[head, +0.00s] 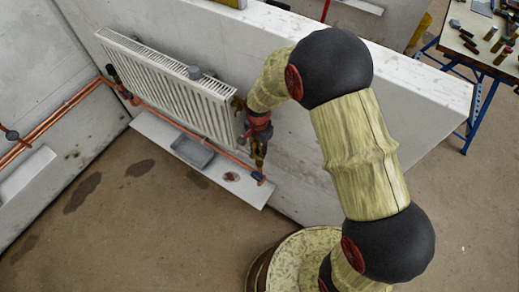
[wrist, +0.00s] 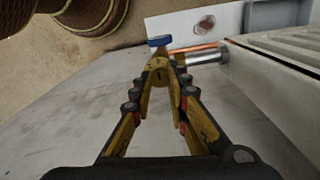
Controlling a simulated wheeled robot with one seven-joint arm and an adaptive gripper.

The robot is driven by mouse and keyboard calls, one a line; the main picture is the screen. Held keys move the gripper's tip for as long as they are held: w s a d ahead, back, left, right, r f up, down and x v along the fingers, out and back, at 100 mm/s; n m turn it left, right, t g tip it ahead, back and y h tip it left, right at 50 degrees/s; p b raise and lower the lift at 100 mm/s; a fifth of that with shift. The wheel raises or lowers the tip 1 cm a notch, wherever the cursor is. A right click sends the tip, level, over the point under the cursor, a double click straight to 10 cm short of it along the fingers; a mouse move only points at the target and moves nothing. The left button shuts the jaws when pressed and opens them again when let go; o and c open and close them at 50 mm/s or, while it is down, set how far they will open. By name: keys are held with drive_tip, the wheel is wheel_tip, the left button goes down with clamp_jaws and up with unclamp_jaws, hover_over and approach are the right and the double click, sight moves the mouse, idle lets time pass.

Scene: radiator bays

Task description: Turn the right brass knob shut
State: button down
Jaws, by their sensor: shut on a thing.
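My gripper (head: 259,150) reaches down beside the right end of the white radiator (head: 170,85). In the wrist view its yellow fingers (wrist: 160,72) come together at the tips. They are shut on a small brass-coloured piece between them, which I take to be the right brass knob (wrist: 159,69). The fingers hide most of it, so its turn position cannot be told. A blue handle (wrist: 160,40) shows just past the fingertips, near the copper pipe and a silvery fitting (wrist: 208,56). The blue handle also shows low in the head view (head: 257,177).
A grey tray (head: 193,150) lies on the white board (head: 222,178) under the radiator. Copper pipe (head: 185,130) runs low along the wall. A white partition (head: 420,95) stands behind my arm. A tool table (head: 480,45) is at the far right. Floor in front is clear.

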sight(259, 151)
drive_tip(key=shift+w, duration=0.1)
idle(0.4)
drive_tip(key=c, duration=1.7)
unclamp_jaws()
wheel_tip(259, 151, up, 12)
drive_tip(key=shift+a, duration=0.1)
